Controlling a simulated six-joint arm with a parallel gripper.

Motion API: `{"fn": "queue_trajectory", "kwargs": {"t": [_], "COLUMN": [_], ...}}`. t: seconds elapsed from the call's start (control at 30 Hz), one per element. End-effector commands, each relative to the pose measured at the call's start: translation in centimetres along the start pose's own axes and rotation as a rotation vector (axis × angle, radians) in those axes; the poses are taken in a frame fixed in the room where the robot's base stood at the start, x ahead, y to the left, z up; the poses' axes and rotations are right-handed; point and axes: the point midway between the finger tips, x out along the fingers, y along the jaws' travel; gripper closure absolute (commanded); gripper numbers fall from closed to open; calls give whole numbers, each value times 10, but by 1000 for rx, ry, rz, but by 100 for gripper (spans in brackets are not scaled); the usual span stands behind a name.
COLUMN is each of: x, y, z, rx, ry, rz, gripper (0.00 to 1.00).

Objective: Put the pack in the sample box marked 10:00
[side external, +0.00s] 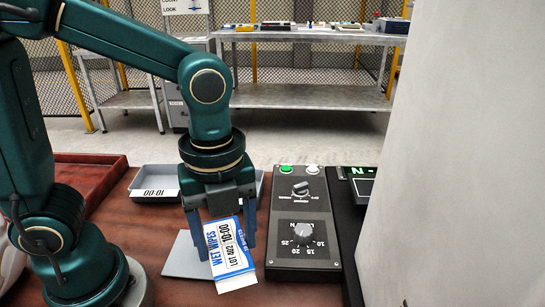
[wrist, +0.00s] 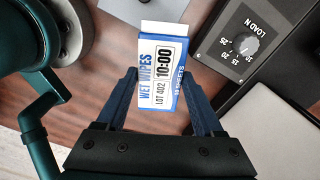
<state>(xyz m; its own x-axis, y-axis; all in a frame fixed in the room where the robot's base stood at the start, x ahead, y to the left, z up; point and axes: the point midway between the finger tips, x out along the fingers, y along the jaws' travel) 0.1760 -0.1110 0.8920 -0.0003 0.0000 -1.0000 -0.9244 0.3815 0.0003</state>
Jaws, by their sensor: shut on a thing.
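The pack (side external: 231,251) is a white and blue wet wipes packet marked LOT 402 and 10:00. My gripper (side external: 221,226) is shut on it by its side edges and holds it tilted, over or close to a flat grey plate (side external: 184,259). In the wrist view the pack (wrist: 160,75) sits between the blue fingers of my gripper (wrist: 158,88). A grey sample box (side external: 153,184) stands behind and to the left; its label looks upside down and fits 10:00. A second grey box (side external: 261,183) is mostly hidden behind my gripper, its label not visible.
A dark control box (side external: 302,225) with a load dial, a switch and green and white buttons stands close on the right. A reddish tray (side external: 95,176) lies at the back left. A pale panel (side external: 455,160) blocks the right side.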

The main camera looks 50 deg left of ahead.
Motion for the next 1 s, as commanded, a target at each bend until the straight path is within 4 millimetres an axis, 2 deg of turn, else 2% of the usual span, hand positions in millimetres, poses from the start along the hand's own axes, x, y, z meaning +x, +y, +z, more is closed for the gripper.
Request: {"fn": "queue_trajectory", "kwargs": {"t": [0.23,0.37,0.57,0.7,0.87,1.0], "x": [-11,-17,-19,-18,-14,-8], "y": [-5,-18,-39,-42,-30,-6], "z": [14,26,82,132,191,240], "rx": [-1,-42,-254,-429,-632,-809], "ry": [0,0,0,0,0,1], "rz": [-3,0,0,1,1,1], "gripper": [96,96,96,96,96,96]}}
